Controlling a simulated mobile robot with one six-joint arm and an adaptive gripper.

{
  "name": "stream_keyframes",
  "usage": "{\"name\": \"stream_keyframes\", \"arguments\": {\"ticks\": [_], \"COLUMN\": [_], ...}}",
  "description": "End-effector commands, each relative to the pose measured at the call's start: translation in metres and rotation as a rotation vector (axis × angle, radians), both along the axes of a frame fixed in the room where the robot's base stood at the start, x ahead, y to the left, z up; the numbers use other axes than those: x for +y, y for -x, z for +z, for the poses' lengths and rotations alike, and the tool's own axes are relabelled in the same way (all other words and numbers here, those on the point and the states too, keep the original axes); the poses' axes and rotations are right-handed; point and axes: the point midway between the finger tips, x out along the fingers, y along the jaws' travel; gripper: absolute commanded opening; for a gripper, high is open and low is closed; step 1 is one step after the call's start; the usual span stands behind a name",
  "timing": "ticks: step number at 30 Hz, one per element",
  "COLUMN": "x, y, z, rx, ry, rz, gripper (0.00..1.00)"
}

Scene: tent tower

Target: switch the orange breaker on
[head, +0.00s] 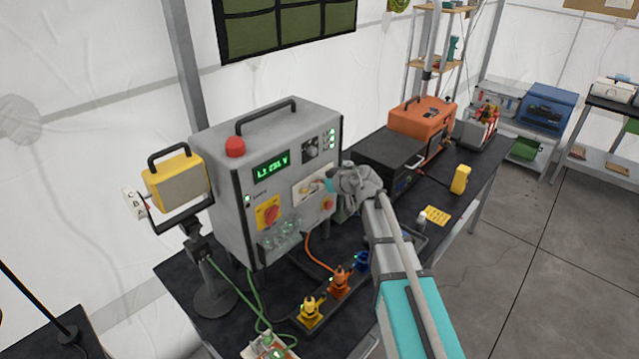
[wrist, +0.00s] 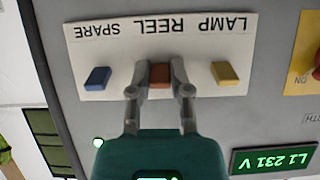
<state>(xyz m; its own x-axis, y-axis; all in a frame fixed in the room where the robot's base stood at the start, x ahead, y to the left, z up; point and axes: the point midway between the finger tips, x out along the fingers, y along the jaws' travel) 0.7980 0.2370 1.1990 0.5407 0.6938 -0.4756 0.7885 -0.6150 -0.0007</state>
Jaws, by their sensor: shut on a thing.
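The orange breaker (wrist: 160,76) is the middle lever on a white label plate (wrist: 205,50), which appears upside down in the wrist view. It sits under the word REEL. My gripper (wrist: 160,91) has one finger on each side of it and is shut on it. The yellow breaker (wrist: 225,73) is at LAMP and the blue breaker (wrist: 97,78) is at SPARE, both clear of my fingers. In the head view my gripper (head: 332,186) is at the front of the grey power box (head: 222,185), and the orange breaker cannot be made out there.
A green display (wrist: 273,159) reads L1 231 V. The box has a red button (head: 235,147) on top and a red knob on a yellow plate (head: 268,213). Yellow (head: 310,310) and orange (head: 340,280) plugs stand in front. A black case (head: 385,160) is close to the right.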

Motion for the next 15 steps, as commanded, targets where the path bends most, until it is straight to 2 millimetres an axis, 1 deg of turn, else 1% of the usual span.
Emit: {"name": "stream_keyframes", "arguments": {"ticks": [2, 3, 8, 15], "x": [0.0002, 0.0002, 0.0002, 0.0000], "y": [-0.0006, -0.0006, -0.0005, -0.0003], "z": [0.0002, 0.0002, 0.0002, 0.0001], "rx": [-0.001, -0.001, -0.001, -0.001], "ry": [0.000, 0.000, 0.000, 0.000], "rz": [-0.001, -0.001, 0.000, 0.000], "gripper": [0.00, 0.29, 0.59, 0.60]}}
